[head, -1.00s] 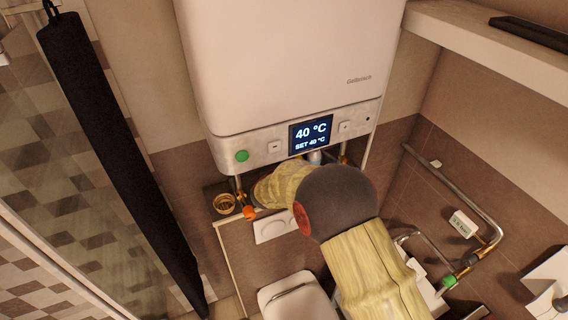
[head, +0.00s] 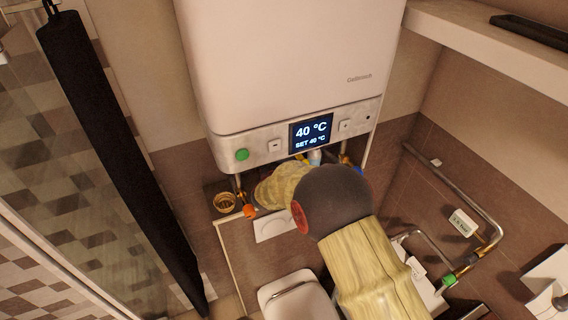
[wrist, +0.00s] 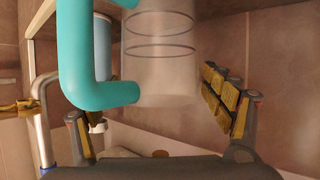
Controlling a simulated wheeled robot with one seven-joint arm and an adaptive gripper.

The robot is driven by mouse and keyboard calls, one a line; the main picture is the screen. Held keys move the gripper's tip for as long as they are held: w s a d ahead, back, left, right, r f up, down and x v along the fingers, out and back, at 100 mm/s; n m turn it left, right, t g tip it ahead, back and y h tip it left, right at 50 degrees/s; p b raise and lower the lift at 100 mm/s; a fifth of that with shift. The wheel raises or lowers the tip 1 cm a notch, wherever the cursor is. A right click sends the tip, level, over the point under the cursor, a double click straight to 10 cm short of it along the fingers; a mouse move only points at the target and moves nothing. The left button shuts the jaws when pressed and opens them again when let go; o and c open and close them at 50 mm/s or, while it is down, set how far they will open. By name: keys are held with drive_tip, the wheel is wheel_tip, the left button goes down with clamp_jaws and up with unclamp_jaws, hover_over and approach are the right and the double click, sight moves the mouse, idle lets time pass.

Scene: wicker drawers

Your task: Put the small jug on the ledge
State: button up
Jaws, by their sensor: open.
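The small jug (wrist: 160,65) shows in the wrist view, with a clear, ringed body and a thick teal handle (wrist: 75,50) on its left. My gripper (wrist: 152,112) is open, with one finger left of the jug and the other right of it. The jug's lower end reaches into the space between the fingers; I cannot tell whether either finger touches it. In the head view my arm hides the gripper and the jug. A ledge-like white shelf (head: 480,45) runs along the right wall at the top; I cannot tell whether it is the task's ledge.
A white boiler (head: 290,70) hangs above my arm, with pipes under it. A small golden basket (head: 225,203) stands left of my arm. A toilet lid (head: 293,297) is below. A metal pipe (head: 470,205) runs on the right wall. A dark rolled item (head: 115,140) hangs left.

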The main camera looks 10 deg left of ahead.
drive_tip(key=b+v, duration=0.1)
drive_tip(key=v, duration=1.1)
drive_tip(key=shift+r, duration=0.2)
